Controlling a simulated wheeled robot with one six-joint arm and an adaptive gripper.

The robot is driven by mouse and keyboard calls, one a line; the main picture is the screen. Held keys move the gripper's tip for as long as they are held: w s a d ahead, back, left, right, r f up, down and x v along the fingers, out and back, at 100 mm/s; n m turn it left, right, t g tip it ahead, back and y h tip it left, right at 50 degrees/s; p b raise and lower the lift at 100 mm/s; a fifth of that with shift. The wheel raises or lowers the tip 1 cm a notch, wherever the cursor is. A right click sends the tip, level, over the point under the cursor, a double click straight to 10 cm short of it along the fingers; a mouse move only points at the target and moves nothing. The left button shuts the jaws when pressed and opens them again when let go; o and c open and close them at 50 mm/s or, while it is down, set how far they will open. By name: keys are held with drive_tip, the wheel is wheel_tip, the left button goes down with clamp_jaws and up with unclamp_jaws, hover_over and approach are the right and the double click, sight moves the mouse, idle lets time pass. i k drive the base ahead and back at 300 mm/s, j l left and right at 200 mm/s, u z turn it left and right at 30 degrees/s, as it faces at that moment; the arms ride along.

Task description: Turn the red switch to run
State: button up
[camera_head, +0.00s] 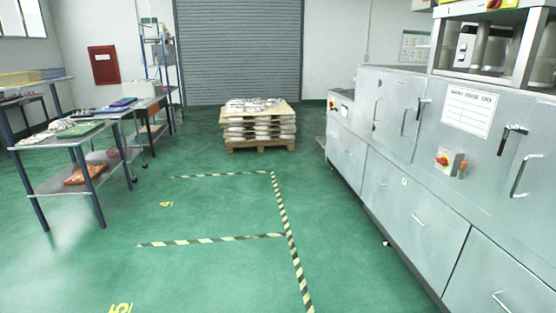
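A red rotary switch (442,160) on a small yellow and grey box is mounted on the front of the long grey machine cabinet (385,150) at the right. Its exact position and any marking are too small to read. An orange-red part (462,172) sits just to the right of the switch box. My gripper does not show in this view.
Handles (512,140) stick out of the cabinet front. A loaded pallet (258,125) stands at the back, before a closed roller shutter (238,50). Work tables (62,140) line the left. The green floor (210,215) between, with striped tape, is clear.

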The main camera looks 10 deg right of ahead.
sight(443, 161)
drive_tip(key=i, duration=1.8)
